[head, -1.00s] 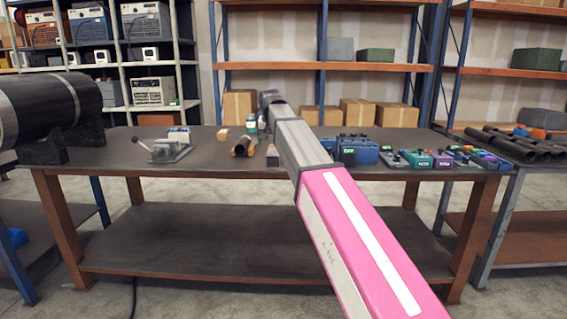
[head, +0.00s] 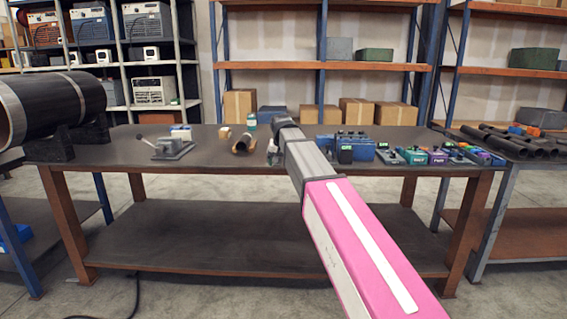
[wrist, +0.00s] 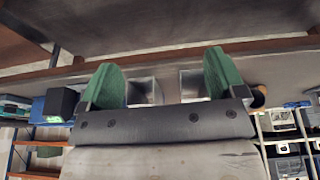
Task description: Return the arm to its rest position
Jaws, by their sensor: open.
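My gripper (wrist: 165,82) shows in the wrist view with its two green fingers wide apart and nothing between them. In the head view my arm reaches forward, and its far end is above the workbench (head: 225,185). The fingers cannot be made out clearly there. A short dark pipe piece (head: 243,146) lies on the bench just left of the arm's end. A large black pipe (head: 50,105) with a metal band rests on dark supports at the left.
A grey clamp-like fixture (head: 170,149) stands on the bench at left. A blue device (head: 355,147) and several small coloured boxes (head: 440,156) stand at right. Dark pipes (head: 510,141) lie on another bench. Shelving (head: 320,65) stands behind. The lower bench shelf is bare.

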